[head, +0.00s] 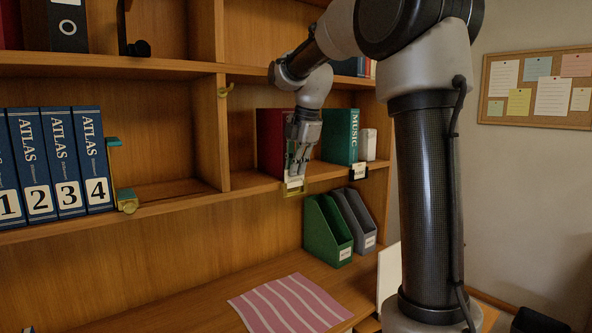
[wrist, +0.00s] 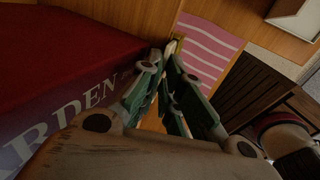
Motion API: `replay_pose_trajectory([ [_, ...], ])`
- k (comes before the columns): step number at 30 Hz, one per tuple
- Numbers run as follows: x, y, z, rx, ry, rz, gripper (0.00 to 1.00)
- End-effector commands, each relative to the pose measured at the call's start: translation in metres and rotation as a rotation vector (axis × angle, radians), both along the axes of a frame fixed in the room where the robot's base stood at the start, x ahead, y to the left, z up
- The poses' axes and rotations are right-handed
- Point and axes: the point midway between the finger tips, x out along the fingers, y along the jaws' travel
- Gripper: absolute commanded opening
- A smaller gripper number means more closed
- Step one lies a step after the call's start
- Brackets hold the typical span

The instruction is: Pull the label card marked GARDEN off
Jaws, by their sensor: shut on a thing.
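A small white label card (head: 295,183) shows at the shelf edge in the head view, at a brass-coloured holder (head: 293,192) below the red book. Any lettering on the card is too small to read. My gripper (head: 294,176) points down in front of the book, its fingertips shut on the card. The card appears to be still at the holder; I cannot tell how far it sits in it. In the wrist view the fingertips (wrist: 171,52) come close together beside a bit of brass, and the fingers hide the card.
The red book (head: 268,140) stands just left of my gripper; "ARDEN" shows on its spine in the wrist view (wrist: 75,105). A green MUSIC book (head: 340,136) stands to the right, above another card holder (head: 359,171).

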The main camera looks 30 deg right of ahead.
Motion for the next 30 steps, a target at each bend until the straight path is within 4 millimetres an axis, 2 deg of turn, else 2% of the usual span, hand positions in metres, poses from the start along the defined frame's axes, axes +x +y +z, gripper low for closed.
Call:
replay_pose_trajectory([
  [30, 0.001, 0.0, 0.032, 0.0, -0.003, 0.0, 0.0],
])
